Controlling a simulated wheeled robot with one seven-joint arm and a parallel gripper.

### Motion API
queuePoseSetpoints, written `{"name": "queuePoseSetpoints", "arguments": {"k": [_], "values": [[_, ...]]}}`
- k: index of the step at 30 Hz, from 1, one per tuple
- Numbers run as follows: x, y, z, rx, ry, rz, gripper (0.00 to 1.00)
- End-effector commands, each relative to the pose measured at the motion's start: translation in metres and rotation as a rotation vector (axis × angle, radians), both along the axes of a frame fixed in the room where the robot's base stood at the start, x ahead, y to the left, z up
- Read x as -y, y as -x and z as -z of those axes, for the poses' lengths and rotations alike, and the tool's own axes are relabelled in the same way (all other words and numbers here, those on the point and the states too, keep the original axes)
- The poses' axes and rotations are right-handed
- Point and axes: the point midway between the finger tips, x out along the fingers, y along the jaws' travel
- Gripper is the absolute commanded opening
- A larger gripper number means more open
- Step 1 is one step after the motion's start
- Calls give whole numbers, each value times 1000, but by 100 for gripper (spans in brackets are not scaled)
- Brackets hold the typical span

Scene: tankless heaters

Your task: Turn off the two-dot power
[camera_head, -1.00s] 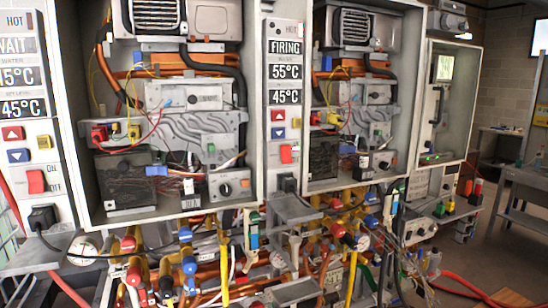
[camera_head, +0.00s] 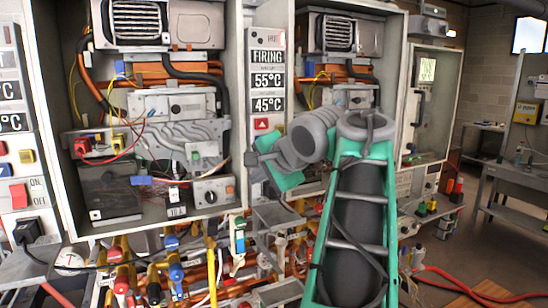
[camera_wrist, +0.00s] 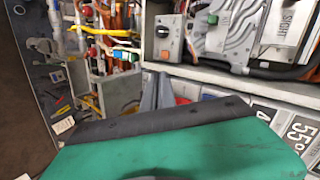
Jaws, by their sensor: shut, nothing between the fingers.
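My gripper (camera_head: 256,163) is raised in front of the middle control panel (camera_head: 265,85), which reads FIRING, 55°C and 45°C. My green and grey arm covers the lower part of this panel, including its power switch. In the wrist view, the closed grey fingers (camera_wrist: 159,90) point toward the panel, and a red patch (camera_wrist: 183,101) shows just beside them. I cannot tell whether they touch it. A red ON/OFF rocker switch (camera_head: 19,195) is on the left panel. I cannot make out dot marks on either panel.
Open heater cabinets (camera_head: 240,110) with wiring stand around the panel. Pipes and valves (camera_head: 170,270) crowd the space below. A grey bench (camera_head: 505,172) stands at the right, with some open floor before it.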

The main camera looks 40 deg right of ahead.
Motion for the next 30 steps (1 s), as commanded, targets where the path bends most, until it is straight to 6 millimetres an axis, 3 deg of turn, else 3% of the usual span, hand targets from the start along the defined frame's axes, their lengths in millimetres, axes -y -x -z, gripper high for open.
{"name": "queuePoseSetpoints", "arguments": {"k": [1, 3, 6, 10, 20, 30], "values": [[29, 18, -27, 37, -44, 83, 0], [50, 39, -48, 76, -108, 162, 0], [63, 57, -63, 103, -161, 223, 0], [65, 61, -66, 110, -179, 237, 0], [65, 53, -59, 108, -180, 233, 0], [80, -3, -23, 107, -181, 232, 0]]}}
